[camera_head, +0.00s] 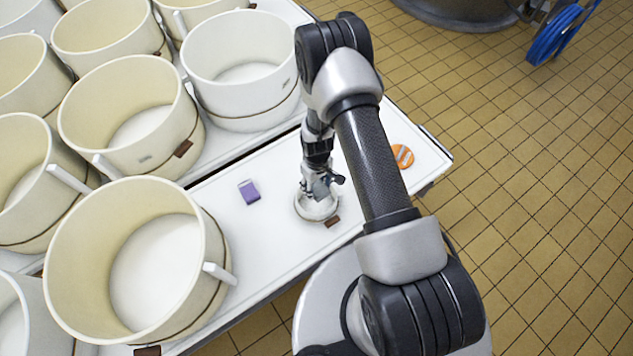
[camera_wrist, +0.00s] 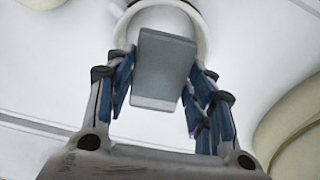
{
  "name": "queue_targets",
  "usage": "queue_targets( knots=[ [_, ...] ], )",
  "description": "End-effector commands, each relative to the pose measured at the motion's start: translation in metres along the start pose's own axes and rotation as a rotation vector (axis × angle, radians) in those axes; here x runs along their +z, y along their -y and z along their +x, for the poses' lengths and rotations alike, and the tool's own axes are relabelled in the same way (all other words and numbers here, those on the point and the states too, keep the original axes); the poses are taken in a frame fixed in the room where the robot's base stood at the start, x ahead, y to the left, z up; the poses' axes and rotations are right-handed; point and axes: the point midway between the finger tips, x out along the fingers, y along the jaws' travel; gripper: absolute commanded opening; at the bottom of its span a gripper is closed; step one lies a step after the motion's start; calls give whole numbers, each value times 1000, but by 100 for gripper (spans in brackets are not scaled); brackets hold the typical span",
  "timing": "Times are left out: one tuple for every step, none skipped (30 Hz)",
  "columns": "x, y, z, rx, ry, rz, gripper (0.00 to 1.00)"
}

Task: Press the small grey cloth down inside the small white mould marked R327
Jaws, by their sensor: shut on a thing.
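The small white mould (camera_head: 301,210) is a low ring on the white table, with a brown tag at its right front; I cannot read its marking. In the wrist view the mould's pale rim (camera_wrist: 203,30) curves behind the grey cloth (camera_wrist: 163,62), a smooth, flat-faced grey rectangle. My gripper (camera_head: 320,190) points down over the mould. Its blue-padded fingers (camera_wrist: 157,97) are shut on the grey cloth. The cloth's far end overlaps the mould's opening in the wrist view; I cannot tell how deep it sits. In the head view my gripper hides the cloth.
A purple block (camera_head: 249,191) lies left of the mould. An orange disc (camera_head: 402,156) lies to the right near the table's edge. Several large cream moulds with handles crowd the left, the nearest (camera_head: 62,262) at the front. Bare white table (camera_head: 270,235) surrounds the small mould.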

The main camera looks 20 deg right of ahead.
Motion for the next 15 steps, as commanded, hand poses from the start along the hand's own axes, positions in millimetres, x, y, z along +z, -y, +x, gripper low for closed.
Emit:
queue_targets(
  knots=[
    [0,0,4,0,0,0,26],
    [0,0,5,0,0,1,26],
    [0,0,8,0,0,1,26],
    [0,0,10,0,0,1,26],
    [0,0,13,0,0,1,26],
    [0,0,16,0,0,2,26],
    [0,0,19,0,0,2,26],
    [0,0,22,0,0,2,26],
    [0,0,26,0,0,2,26],
    [0,0,29,0,0,2,26],
    [0,0,32,0,0,2,26],
    [0,0,36,0,0,2,26],
    [0,0,39,0,0,2,26],
    [0,0,43,0,-1,2,26],
    [0,0,47,0,-1,2,26]
  ],
)
